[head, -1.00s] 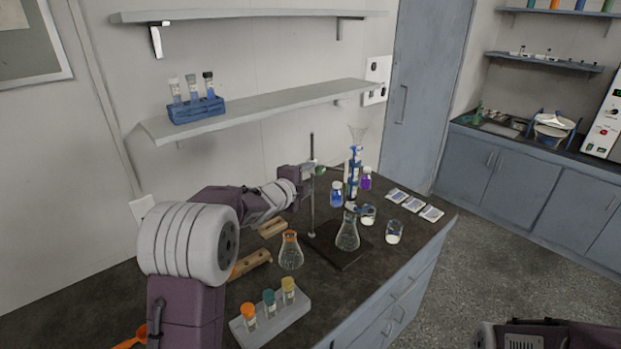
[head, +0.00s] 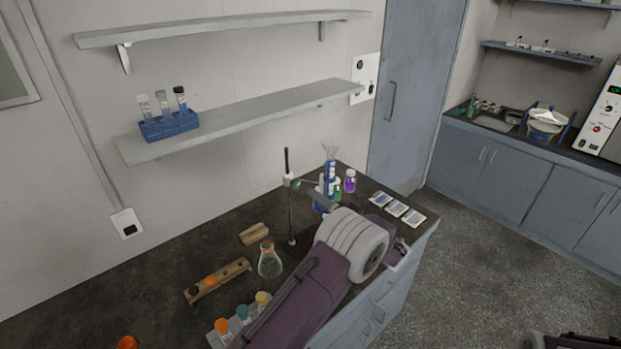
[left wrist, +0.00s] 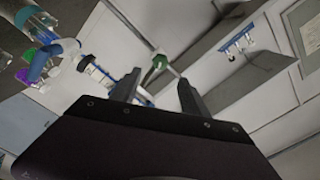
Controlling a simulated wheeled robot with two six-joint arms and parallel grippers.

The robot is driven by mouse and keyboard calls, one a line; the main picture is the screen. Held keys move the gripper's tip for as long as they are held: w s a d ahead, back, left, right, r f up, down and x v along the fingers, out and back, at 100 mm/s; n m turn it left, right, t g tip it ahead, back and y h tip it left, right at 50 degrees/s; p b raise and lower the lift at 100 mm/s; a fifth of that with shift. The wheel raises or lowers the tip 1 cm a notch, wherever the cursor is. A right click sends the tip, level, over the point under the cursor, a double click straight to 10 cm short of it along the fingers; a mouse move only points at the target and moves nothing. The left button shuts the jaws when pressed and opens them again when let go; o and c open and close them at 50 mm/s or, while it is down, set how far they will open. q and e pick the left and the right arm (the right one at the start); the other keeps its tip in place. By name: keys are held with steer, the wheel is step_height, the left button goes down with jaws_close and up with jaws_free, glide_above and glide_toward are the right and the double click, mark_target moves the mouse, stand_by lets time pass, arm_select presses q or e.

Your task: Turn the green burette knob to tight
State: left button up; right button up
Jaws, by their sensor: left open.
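The green knob (head: 295,184) sits on the upright rod of the stand (head: 291,212), left of the burette (head: 330,172). In the left wrist view the green knob (left wrist: 158,62) appears between and just beyond the fingertips, with no clear contact. My left gripper (left wrist: 159,77) is open and empty, its two dark fingers spread. In the head view my left arm lies across the bench and mostly hides this gripper. The burette and a blue clamp (left wrist: 50,55) show at the left of the wrist view. My right gripper is not in view.
An orange-rimmed flask (head: 269,262), a wooden rack (head: 217,281) and a rack of capped tubes (head: 242,316) stand left of my arm. A shelf (head: 240,120) hangs above.

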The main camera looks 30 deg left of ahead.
mark_target(297, 186)
arm_select(q)
steer(key=p+x, duration=0.4)
steer(key=x, duration=0.5)
steer(key=shift+s+a, duration=0.1)
steer(key=shift+a, duration=0.25)
steer(key=shift+d+f, duration=0.1)
steer(key=shift+c, duration=1.2)
jaws_close()
